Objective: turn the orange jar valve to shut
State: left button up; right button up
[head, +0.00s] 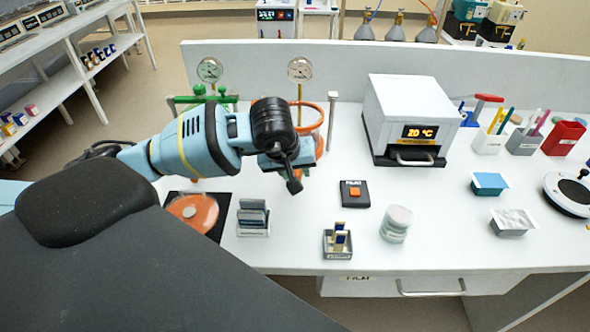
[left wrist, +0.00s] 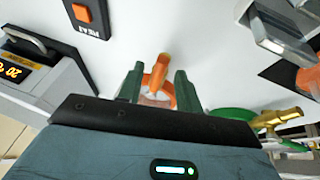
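The orange valve handle (left wrist: 158,74) shows in the left wrist view between the two dark fingers of my left gripper (left wrist: 158,82). The fingers stand apart, with a gap on either side of the handle, so the gripper is open. A pale body with orange shows below the handle, partly hidden by the gripper. In the head view my left gripper (head: 293,178) is over the bench and hides most of the orange valve. An orange ring (head: 318,117) shows behind it. My right gripper is in neither view.
A white oven (head: 410,110) reading 20 °C stands to the right of the gripper. A black box with an orange button (head: 354,193) lies in front. A green valve with piping (head: 200,95) and two gauges stand behind. A slide rack (head: 253,218) is near the orange dish (head: 190,212).

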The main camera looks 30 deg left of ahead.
pick_arm(q)
jog(key=shift+f, duration=0.1)
grip_shut()
dwell(0.3)
